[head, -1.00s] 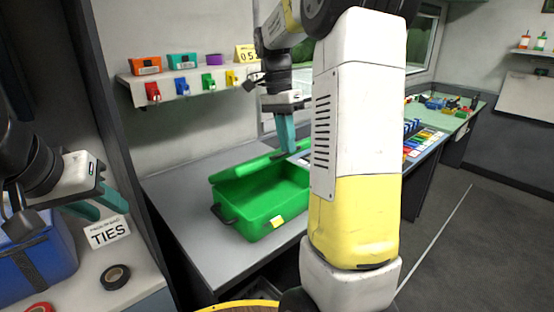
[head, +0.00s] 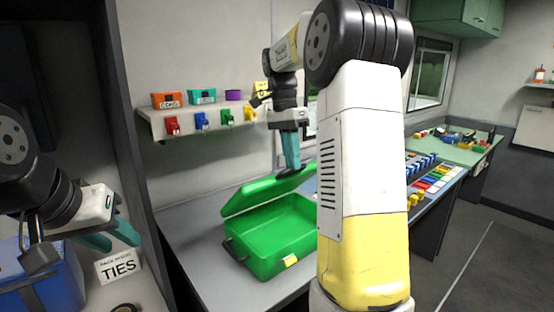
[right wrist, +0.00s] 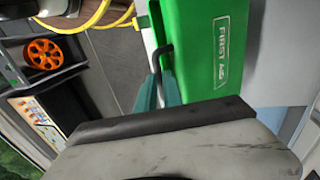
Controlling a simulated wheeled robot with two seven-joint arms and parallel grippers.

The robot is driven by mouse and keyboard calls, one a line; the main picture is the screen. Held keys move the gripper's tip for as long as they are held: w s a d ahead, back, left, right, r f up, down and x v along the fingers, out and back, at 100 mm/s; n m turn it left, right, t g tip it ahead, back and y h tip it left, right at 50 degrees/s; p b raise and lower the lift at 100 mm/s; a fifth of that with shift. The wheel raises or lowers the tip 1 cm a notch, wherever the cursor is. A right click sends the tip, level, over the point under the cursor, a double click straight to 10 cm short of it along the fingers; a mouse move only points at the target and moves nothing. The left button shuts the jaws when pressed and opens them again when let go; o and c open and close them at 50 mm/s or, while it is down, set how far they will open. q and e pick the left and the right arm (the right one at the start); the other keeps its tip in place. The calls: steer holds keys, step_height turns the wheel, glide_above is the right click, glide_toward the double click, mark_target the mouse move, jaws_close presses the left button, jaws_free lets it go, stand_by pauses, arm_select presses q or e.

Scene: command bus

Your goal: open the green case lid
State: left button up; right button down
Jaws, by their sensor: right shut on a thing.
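The green case (head: 275,245) stands on the grey counter, with a black handle on its left side and a yellow latch (head: 290,261) on its front. Its lid (head: 262,192) is raised at a slant, and part of the inside shows. My right gripper (head: 291,166) points down at the lid's upper edge. In the right wrist view its teal fingers (right wrist: 158,92) are shut on a black handle (right wrist: 163,58) on the lid (right wrist: 212,45), which is marked FIRST AID. My left gripper (head: 117,241) is apart from the case, open and empty.
My right arm hides the counter to the right of the case. A shelf (head: 200,128) with coloured boxes is on the wall behind. At left, a blue box (head: 45,285) and a TIES sign (head: 118,266) stand near my left gripper.

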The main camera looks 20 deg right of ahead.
steer(key=c, duration=1.8)
jaws_free()
steer(key=shift+w+f, duration=0.1)
steer(key=shift+o, duration=0.2)
steer(key=v, duration=0.7)
steer(key=shift+r, duration=0.4)
steer(key=shift+a, duration=0.1)
